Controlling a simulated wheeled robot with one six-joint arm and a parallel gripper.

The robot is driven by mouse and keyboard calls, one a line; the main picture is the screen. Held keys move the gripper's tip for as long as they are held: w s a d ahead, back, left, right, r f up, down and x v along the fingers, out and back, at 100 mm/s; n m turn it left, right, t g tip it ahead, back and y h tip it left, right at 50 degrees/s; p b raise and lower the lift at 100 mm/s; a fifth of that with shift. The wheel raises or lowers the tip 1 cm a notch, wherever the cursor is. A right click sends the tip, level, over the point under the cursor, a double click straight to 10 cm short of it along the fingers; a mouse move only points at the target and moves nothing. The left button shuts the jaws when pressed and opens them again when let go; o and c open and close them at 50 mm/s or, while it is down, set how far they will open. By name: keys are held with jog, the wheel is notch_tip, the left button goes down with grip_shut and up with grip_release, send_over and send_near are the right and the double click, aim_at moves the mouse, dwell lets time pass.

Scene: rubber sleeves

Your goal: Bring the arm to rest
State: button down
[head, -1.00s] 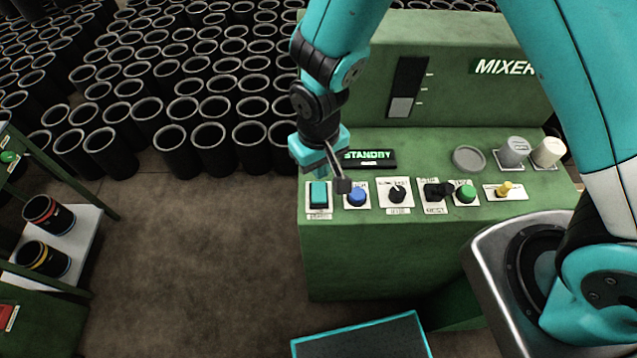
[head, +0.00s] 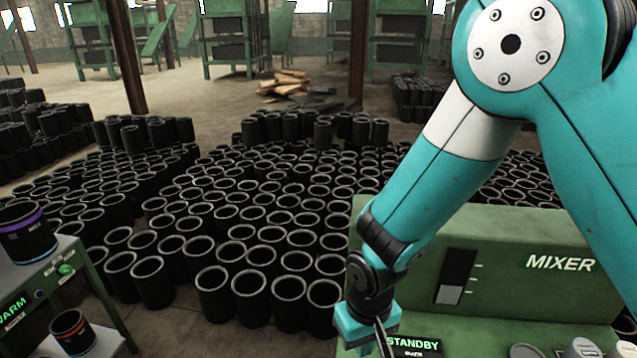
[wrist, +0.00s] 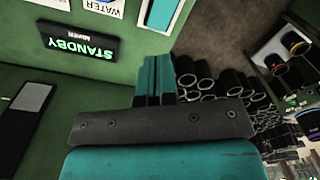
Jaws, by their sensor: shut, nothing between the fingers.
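My gripper (wrist: 155,80) shows in the wrist view with its two teal fingers together and nothing between them. In the head view my teal arm comes down from the upper right, and its wrist reaches the bottom edge beside the mixer's STANDBY display (head: 413,344). The fingertips are cut off there. The green mixer console (head: 510,285) stands under and behind the arm. In the wrist view the STANDBY display (wrist: 80,45) is lit green, to the left of the fingers.
Many black sleeves (head: 270,230) stand on the floor behind and left of the console. A green rack (head: 75,262) with banded sleeves stands at the left. Farther back are a wood pile (head: 285,85), rusty posts (head: 128,55) and green machines.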

jog(key=s+d+r+n+y+b, duration=0.1)
jog(key=s+d+r+y+b, duration=0.1)
jog(key=s+r, duration=0.5)
jog(key=s+d+r+n+y+b, duration=0.1)
jog(key=s+d+r+b, duration=0.3)
jog(key=r, duration=0.4)
jog(key=s+n+b, duration=0.1)
jog(key=s, duration=0.1)
jog(key=shift+s+d+r+y+b, duration=0.15)
jog(key=shift+s+r+y+b, duration=0.1)
jog(key=shift+s+y+b, duration=0.15)
